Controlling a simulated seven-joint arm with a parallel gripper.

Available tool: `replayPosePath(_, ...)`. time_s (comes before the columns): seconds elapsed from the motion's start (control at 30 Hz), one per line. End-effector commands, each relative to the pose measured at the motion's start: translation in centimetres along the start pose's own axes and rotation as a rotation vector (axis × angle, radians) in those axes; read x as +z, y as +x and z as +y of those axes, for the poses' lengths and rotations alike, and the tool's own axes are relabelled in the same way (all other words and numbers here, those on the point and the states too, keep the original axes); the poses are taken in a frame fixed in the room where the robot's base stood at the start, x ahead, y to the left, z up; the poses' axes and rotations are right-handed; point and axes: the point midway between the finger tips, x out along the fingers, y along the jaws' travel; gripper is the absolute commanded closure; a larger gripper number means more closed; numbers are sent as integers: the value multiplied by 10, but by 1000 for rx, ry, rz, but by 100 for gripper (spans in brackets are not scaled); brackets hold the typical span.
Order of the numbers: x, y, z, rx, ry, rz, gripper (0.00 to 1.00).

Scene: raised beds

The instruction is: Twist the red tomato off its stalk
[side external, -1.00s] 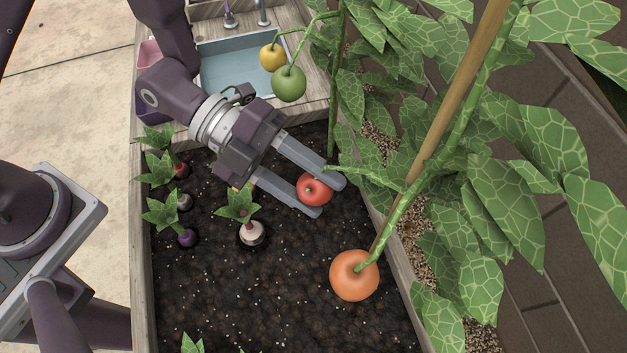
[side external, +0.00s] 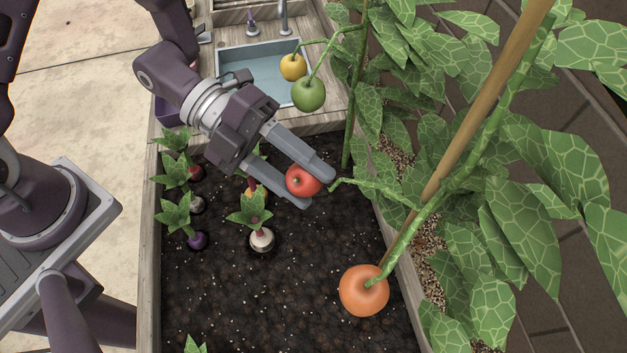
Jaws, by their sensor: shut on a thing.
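The red tomato (side external: 302,181) is between the two grey fingers of my gripper (side external: 313,188), which is shut on it above the dark soil. The green stalk (side external: 375,188) reaches in from the right. Its curled tip ends just right of the fingertips, with a small gap to the tomato, so the tomato looks apart from it. The far side of the tomato is hidden by the upper finger.
An orange tomato (side external: 364,290) hangs low at the front right by the wooden stake (side external: 480,120). Green (side external: 308,95) and yellow (side external: 293,67) tomatoes hang near the basin (side external: 232,72). Several root vegetables, including a white one (side external: 262,240), stand left. The front middle soil (side external: 270,300) is clear.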

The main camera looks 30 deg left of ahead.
Motion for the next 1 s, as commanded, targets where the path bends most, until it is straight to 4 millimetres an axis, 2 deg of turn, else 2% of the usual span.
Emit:
replayPosePath(0.43, -2, -28, -3, -1, 0, -1, 100)
replayPosePath(0.8, -2, -32, -4, 0, 0, -1, 100)
replayPosePath(0.87, 0, -32, -9, -4, 1, -8, 100)
replayPosePath(0.97, 5, -33, -33, -21, -4, -38, 100)
replayPosePath(1.0, 7, -35, -46, -29, -10, -56, 100)
